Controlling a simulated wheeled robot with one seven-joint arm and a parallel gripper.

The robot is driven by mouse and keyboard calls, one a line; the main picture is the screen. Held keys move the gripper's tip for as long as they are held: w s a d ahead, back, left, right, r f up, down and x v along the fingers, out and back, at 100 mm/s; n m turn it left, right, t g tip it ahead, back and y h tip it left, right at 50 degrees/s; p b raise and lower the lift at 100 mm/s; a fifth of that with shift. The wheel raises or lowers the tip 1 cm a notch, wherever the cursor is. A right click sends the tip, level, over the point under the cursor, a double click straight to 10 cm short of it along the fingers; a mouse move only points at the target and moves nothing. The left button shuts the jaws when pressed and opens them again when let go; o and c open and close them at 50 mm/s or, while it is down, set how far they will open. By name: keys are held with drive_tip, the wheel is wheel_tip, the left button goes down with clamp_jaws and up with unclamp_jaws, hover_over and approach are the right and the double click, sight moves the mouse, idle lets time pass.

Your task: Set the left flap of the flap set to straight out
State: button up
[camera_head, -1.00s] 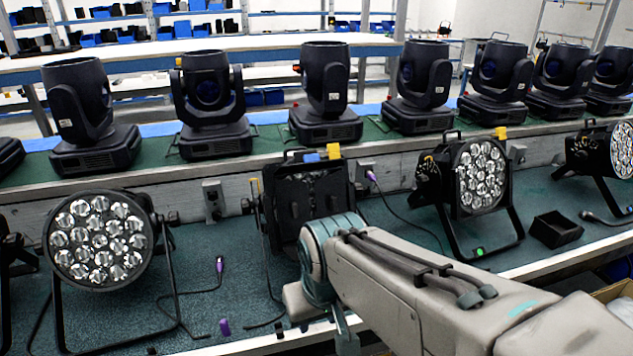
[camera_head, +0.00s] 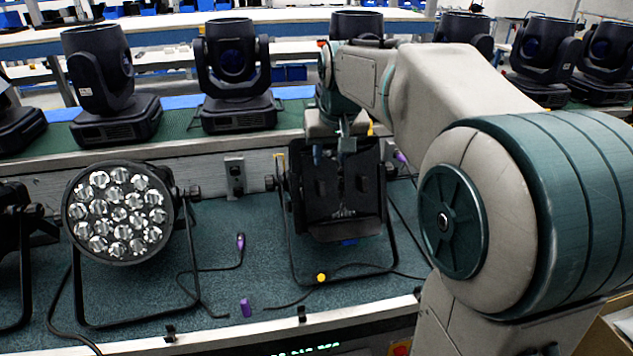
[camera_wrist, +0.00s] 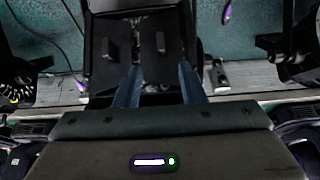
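The flap set is the dark square frame on the middle lamp (camera_head: 345,215), which stands in a black yoke on the teal bench. Its dark panel also shows in the wrist view (camera_wrist: 137,60), with two small raised blocks on it. I cannot clearly tell the left flap from the other dark plates or read its angle. My gripper (camera_head: 333,156) points down at the upper part of this lamp. In the wrist view my two blue-grey fingers (camera_wrist: 160,80) are apart, in front of the dark panel. Nothing is visibly gripped; contact is unclear.
A par can with a round lens face (camera_head: 118,213) stands to the left. A purple-ended cable (camera_head: 240,243) and a purple plug (camera_head: 245,307) lie on the bench. Moving-head lamps (camera_head: 232,75) line the shelf behind. My arm hides the right side.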

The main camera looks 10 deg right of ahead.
sight(323, 187)
drive_tip(key=x, duration=0.7)
drive_tip(key=w+x, duration=0.1)
drive_tip(key=x, duration=0.6)
drive_tip(key=shift+w+r, duration=0.1)
drive_tip(key=shift+r, duration=0.2)
clamp_jaws()
